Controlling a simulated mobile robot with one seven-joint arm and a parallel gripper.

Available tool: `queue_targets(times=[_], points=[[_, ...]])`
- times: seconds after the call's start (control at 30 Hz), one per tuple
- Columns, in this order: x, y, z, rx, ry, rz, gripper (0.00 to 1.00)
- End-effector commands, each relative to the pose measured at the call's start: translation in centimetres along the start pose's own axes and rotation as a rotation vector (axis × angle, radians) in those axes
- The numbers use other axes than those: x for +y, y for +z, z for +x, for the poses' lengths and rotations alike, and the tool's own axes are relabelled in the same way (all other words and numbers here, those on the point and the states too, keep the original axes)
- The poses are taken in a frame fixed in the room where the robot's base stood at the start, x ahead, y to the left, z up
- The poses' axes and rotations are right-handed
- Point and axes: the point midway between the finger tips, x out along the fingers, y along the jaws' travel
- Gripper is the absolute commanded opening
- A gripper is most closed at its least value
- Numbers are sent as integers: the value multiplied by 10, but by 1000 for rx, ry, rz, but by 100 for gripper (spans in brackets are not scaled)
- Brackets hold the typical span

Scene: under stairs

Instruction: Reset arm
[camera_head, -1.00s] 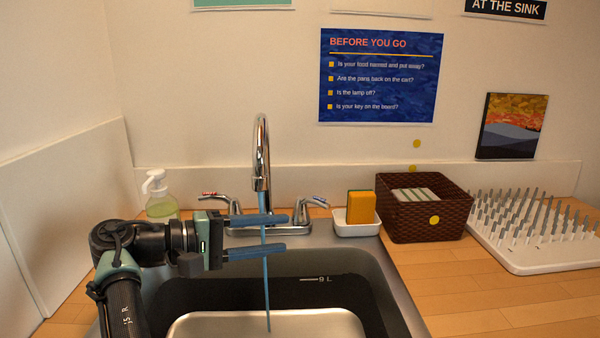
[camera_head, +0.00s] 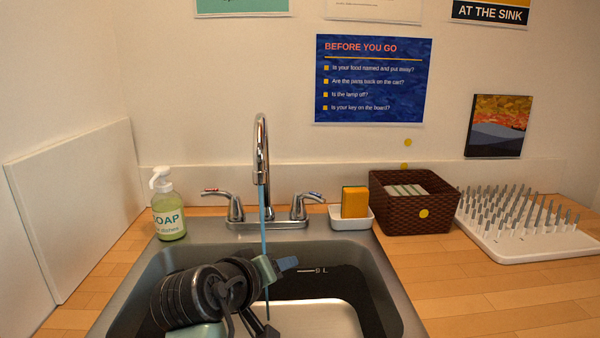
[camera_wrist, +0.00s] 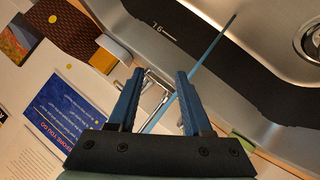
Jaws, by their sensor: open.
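My gripper (camera_head: 287,263) is low over the sink (camera_head: 372,262), close to the blue water stream (camera_head: 262,215) in the head view. My own arm hides part of it there. In the wrist view my gripper (camera_wrist: 158,75) has its two blue fingers spread apart with nothing held between them. The stream (camera_wrist: 205,62) shows beyond the fingers, running from the faucet toward the basin. The chrome faucet (camera_head: 261,150) stands at the back of the sink between two handles.
A soap bottle (camera_head: 168,205) stands at the sink's back left. An orange sponge (camera_head: 355,202) in a white dish, a brown basket (camera_head: 415,215) and a white drying rack (camera_head: 530,245) stand to the right. The wooden counter (camera_head: 470,290) in front is clear.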

Motion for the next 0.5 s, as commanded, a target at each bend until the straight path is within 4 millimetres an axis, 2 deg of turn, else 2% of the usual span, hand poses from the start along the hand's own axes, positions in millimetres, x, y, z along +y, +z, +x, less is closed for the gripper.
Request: queue_targets(times=[0.2, 0.5], points=[[37, 4, -42, 242, -114, 295, 50], [92, 8, -122, 525, -192, 556, 50]])
